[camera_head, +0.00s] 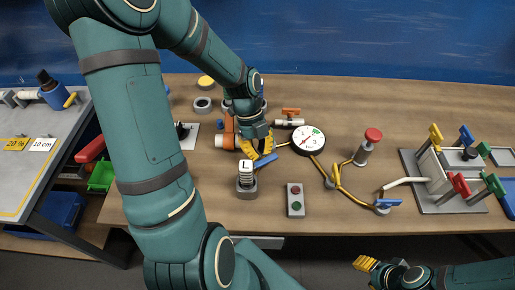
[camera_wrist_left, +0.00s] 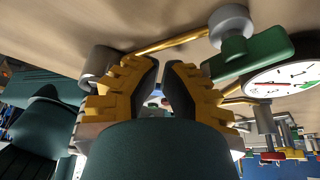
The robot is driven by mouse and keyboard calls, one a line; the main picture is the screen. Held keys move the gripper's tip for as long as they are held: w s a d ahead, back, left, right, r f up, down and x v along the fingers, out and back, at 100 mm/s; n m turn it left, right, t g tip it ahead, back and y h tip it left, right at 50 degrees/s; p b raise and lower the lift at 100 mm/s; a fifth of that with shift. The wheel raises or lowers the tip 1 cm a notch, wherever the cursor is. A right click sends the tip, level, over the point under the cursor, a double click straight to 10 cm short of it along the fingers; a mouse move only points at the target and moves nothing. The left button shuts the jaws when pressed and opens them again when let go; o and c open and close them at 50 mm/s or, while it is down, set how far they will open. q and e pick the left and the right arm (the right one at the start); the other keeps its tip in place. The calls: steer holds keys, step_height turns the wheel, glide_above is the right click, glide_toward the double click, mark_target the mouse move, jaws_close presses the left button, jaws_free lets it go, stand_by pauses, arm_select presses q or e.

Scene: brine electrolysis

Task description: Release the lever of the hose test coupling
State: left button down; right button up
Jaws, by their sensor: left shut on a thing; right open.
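My left gripper (camera_head: 259,147) reaches down onto the bench left of the round white gauge (camera_head: 308,139). Its yellow fingers, also in the left wrist view (camera_wrist_left: 160,85), are close together. A blue lever (camera_head: 264,160) sticks out just below the fingers. The gripper appears shut on this lever, but the fingers hide the contact and most of the coupling. A yellow hose (camera_head: 281,144) runs from the gripper area to the gauge. The left wrist view shows a green lever (camera_wrist_left: 252,55) beside the gauge. My right gripper (camera_head: 366,264) is open and empty in front of the bench.
A button box (camera_head: 295,199) and a red-knobbed post (camera_head: 367,147) stand to the right. Another blue lever (camera_head: 388,203) is at a hose end. A valve rack (camera_head: 440,170) stands at far right.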

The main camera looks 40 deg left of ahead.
arm_select(q)
steer(key=shift+d, duration=0.3)
steer(key=shift+w+d+r+m+p, duration=0.15)
steer(key=shift+d+m+p, duration=0.2)
steer(key=shift+m+p, duration=0.2)
steer(key=m, duration=0.1)
steer(key=d+m+g+p, duration=0.1)
steer(key=m, duration=0.1)
steer(key=shift+y, duration=0.4)
steer(key=shift+d+m+g, duration=0.15)
steer(key=shift+m+g, duration=0.15)
steer(key=shift+m, duration=0.05)
steer(key=v, duration=1.1)
steer(key=shift+r, duration=0.35)
